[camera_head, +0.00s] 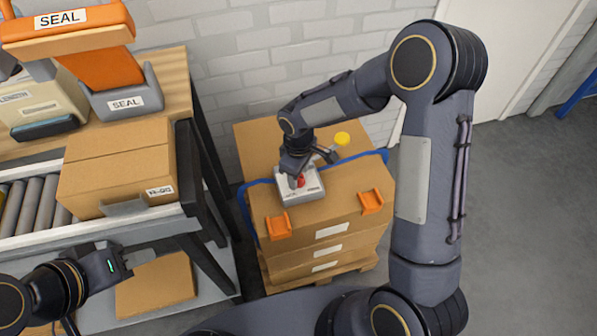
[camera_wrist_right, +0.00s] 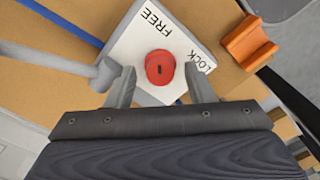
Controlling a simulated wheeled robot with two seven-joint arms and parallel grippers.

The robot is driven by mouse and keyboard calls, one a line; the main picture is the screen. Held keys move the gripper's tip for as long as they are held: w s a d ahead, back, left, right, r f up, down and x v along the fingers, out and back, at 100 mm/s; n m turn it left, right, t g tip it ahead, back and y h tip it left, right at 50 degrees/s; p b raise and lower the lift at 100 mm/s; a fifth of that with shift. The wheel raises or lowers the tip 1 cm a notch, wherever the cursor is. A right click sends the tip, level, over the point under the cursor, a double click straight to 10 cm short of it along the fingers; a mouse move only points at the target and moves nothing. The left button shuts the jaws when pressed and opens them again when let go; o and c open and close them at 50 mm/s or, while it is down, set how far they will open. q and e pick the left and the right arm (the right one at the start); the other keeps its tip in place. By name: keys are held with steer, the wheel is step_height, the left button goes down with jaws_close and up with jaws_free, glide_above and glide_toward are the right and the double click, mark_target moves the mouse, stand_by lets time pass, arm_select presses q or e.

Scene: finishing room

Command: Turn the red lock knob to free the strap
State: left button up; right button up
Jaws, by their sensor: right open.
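The red lock knob (camera_head: 299,181) sits on a white box (camera_head: 312,187) on top of the stacked cartons. In the right wrist view the round red knob (camera_wrist_right: 160,67) has a short dark mark, and the box face (camera_wrist_right: 140,45) reads FREE and LOCK. My right gripper (camera_wrist_right: 162,86) is open, one finger on each side of the knob; I cannot tell if they touch it. The blue strap (camera_head: 246,212) runs over the carton stack and also shows in the wrist view (camera_wrist_right: 72,24). My left gripper (camera_head: 138,258) is at the lower left, away from the stack; its opening is unclear.
Orange corner pieces (camera_head: 278,227) (camera_head: 371,201) sit on the front carton edge. A yellow-ended part (camera_head: 342,138) is beside my right gripper. At left, a taped carton (camera_head: 115,175) is on a roller conveyor (camera_head: 30,210), near an orange SEAL machine (camera_head: 70,28). Floor at right is clear.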

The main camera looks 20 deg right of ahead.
step_height(320, 180, up, 8)
steer(key=shift+f+p, duration=0.1)
steer(key=shift+p, duration=0.45)
